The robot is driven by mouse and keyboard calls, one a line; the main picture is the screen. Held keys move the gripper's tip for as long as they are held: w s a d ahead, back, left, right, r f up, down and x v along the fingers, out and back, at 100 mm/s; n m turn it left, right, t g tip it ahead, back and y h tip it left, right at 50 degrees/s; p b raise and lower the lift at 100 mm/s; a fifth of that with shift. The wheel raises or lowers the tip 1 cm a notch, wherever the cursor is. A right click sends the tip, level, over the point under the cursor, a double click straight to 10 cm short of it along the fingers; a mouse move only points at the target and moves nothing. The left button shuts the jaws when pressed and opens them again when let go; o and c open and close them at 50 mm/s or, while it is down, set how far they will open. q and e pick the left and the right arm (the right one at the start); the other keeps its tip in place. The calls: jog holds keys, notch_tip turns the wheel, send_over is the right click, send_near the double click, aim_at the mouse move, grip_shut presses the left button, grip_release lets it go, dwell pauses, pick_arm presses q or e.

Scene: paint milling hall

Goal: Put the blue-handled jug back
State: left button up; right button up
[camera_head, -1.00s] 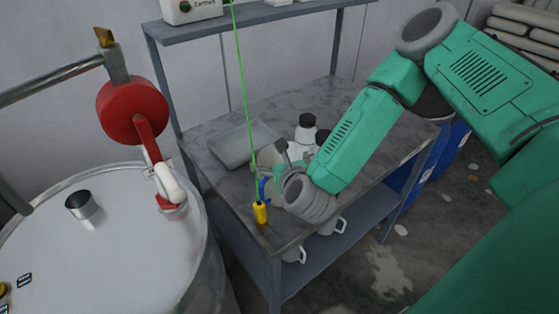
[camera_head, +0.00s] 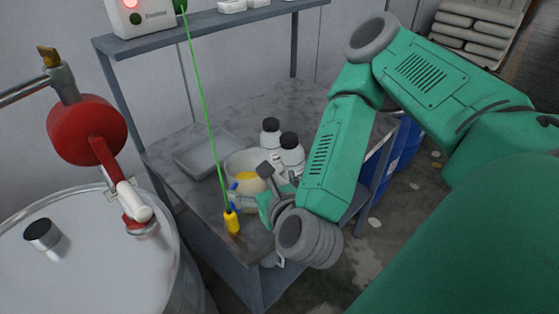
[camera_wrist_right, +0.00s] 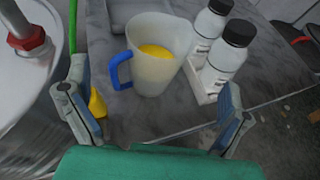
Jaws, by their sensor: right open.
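The blue-handled jug (camera_head: 240,163) stands upright on the grey table, a pale translucent vessel with yellow contents. In the right wrist view the jug (camera_wrist_right: 156,70) stands beyond the fingertips, its blue handle (camera_wrist_right: 120,70) to the left. My right gripper (camera_wrist_right: 157,108) is open and empty, its two fingers spread wide on the near side of the jug. In the head view my right gripper (camera_head: 262,192) is partly hidden by its own wrist, close in front of the jug. My left gripper is not in view.
White bottles with black caps (camera_head: 291,152) stand right of the jug. A grey tray (camera_head: 203,157) lies behind left. A yellow clamp (camera_head: 232,222) with a green cable sits at the table's front edge. A steel drum (camera_head: 85,265) with a red valve stands left.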

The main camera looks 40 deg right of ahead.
jog(key=s+a+f+n+g+y, duration=0.4)
jog(key=f+n, duration=0.3)
jog(key=n, duration=0.4)
jog(key=s+a+f+n+g+y, duration=0.2)
jog(key=s+a+f+n, duration=0.4)
jog(key=n, duration=0.5)
jog(key=s+d+f+n+g+h, duration=0.1)
jog(key=s+d+f+n+g, duration=0.2)
jog(key=n, duration=0.6)
jog(key=s+d+f+n+g, duration=0.3)
jog(key=s+d+n, duration=0.3)
jog(key=n, duration=0.3)
jog(key=shift+s+d+h, duration=0.25)
jog(key=shift+d+h, duration=0.15)
jog(key=shift+d, duration=0.1)
notch_tip(320, 180, down, 14)
jog(key=b, duration=1.4)
jog(key=shift+w+a+f, duration=0.1)
